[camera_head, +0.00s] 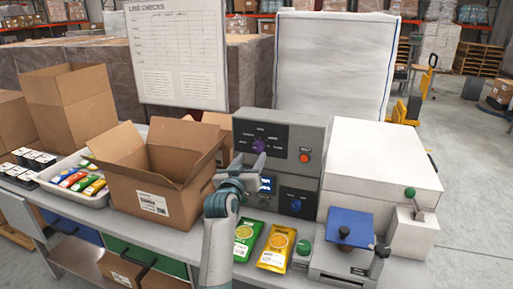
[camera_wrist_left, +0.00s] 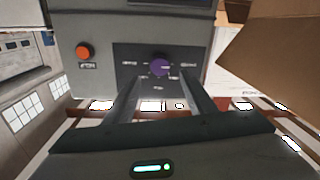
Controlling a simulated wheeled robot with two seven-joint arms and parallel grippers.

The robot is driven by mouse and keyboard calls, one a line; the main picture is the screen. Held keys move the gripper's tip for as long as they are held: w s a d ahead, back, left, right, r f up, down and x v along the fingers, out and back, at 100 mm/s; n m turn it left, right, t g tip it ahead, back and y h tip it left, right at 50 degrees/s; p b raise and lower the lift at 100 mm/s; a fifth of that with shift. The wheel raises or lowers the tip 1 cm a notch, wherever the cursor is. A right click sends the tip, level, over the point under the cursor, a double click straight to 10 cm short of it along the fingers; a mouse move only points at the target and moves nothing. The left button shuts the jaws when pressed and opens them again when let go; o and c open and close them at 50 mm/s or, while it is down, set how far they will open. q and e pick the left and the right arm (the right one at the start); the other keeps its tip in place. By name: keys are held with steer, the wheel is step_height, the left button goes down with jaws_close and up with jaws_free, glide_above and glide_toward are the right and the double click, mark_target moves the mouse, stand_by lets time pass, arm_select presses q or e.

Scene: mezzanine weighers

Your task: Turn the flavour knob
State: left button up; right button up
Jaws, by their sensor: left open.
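The purple flavour knob (camera_head: 259,146) sits on the dark upper panel of a grey machine (camera_head: 310,139) with small labels around it. In the left wrist view the knob (camera_wrist_left: 160,66) is centred between and just past the fingertips. My left gripper (camera_head: 249,163) is open in front of the panel, its fingers pointing at the knob; the wrist view shows the gap between the fingers (camera_wrist_left: 160,84) empty. Whether a finger touches the knob I cannot tell. The label text is too small to read surely. My right gripper is not in view.
An orange button (camera_head: 305,157) is right of the knob, and a blue knob (camera_head: 296,205) is lower on the machine. An open cardboard box (camera_head: 150,190) stands close left of my arm. Green (camera_head: 246,238) and yellow (camera_head: 276,247) packets lie on the bench in front.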

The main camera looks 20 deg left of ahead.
mark_target(258, 147)
arm_select(q)
steer(key=shift+w+p, duration=0.85)
steer(key=shift+w, duration=2.65)
steer(key=shift+c, duration=0.3)
steer(key=c, duration=1)
